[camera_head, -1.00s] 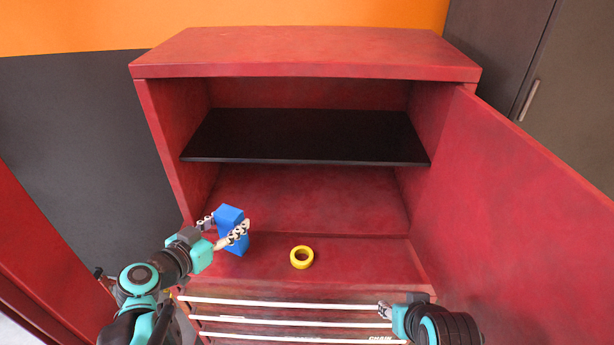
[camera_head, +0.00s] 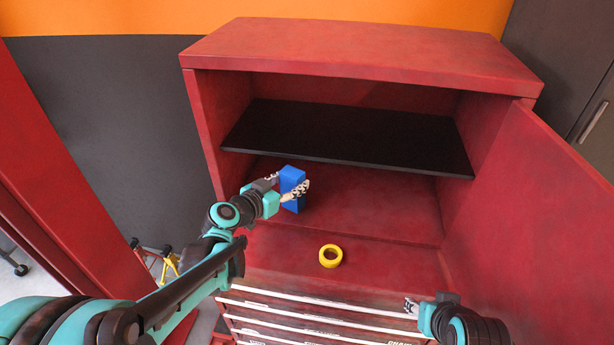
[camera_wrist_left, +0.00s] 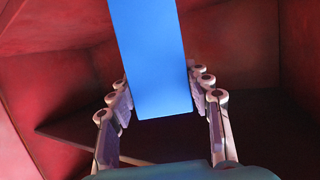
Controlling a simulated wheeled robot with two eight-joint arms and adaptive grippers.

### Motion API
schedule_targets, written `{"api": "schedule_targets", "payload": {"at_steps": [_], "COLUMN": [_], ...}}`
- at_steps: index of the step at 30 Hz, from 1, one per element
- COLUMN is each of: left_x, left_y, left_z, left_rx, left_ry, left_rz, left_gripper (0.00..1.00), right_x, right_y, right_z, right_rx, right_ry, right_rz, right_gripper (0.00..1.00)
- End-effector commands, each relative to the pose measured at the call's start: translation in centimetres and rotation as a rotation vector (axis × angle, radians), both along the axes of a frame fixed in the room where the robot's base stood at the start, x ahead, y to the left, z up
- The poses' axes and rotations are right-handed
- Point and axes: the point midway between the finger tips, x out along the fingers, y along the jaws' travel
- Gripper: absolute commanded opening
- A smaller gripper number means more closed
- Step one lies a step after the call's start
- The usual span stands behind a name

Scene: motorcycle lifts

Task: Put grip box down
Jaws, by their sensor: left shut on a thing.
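The blue grip box (camera_head: 292,189) is upright in my left gripper (camera_head: 288,190), at the lower compartment of the red cabinet, towards its left side. The left gripper is shut on it, with a finger on each side; the box also fills the upper middle of the left wrist view (camera_wrist_left: 152,60). I cannot tell whether the bottom of the box touches the cabinet floor. My right gripper (camera_head: 412,306) is low at the right, in front of the drawers; its fingers are small and partly hidden.
A yellow tape roll (camera_head: 330,256) lies on the cabinet floor (camera_head: 390,262) near the front edge, right of the box. A black shelf (camera_head: 350,135) spans above. The open red door (camera_head: 535,220) stands at the right. The compartment floor behind the roll is clear.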

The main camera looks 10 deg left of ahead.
Motion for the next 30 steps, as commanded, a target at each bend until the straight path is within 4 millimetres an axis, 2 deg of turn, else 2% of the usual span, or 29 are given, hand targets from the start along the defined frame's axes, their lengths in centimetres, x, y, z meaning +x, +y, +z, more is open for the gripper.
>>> {"api": "schedule_targets", "payload": {"at_steps": [3,11,16,19,30], "left_x": [1.9,3.7,6.5,6.2,6.2], "left_y": [-0.8,-1.5,-2.8,-2.5,-2.5], "left_z": [-0.1,0.0,-0.1,-1.6,-1.9], "left_rx": [0.0,0.001,0.0,0.0,0.0], "left_ry": [0.0,0.0,0.0,0.0,0.0], "left_rz": [-0.001,0.0,-0.002,0.001,0.001], "left_gripper": [0.11,0.11,0.11,0.11,0.11], "right_x": [0.0,0.0,0.0,0.0,0.0], "right_y": [0.0,0.0,0.0,0.0,0.0], "right_z": [-0.4,-0.7,-1.2,-1.9,-2.1], "right_rx": [0.0,0.0,0.0,0.0,0.0], "right_ry": [0.0,0.0,0.0,0.0,0.0], "right_rz": [0.0,0.0,0.0,0.0,0.0], "right_gripper": [0.4,0.4,0.4,0.4,0.4]}}
